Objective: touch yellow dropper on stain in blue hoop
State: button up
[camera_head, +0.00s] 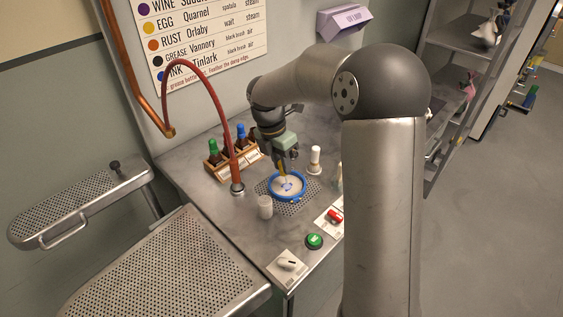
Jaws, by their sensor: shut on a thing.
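The blue hoop (303,192) lies on a perforated patch of the metal worktop, with pale cloth inside it. A small bluish stain (287,186) shows near the middle of the cloth. My gripper (284,158) points down over the hoop and is shut on the yellow dropper (282,169), of which only a narrow yellow part shows. The dropper's lower end is over the cloth near the stain. The view is too small to tell whether its tip touches the stain.
A wooden rack (222,170) of bottles stands left of my gripper. A red hose (222,108) arches beside it. Perforated boards (165,275) lie at the left.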

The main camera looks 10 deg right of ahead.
jog(key=shift+r+p, duration=2.55)
jog(key=shift+r, duration=0.5)
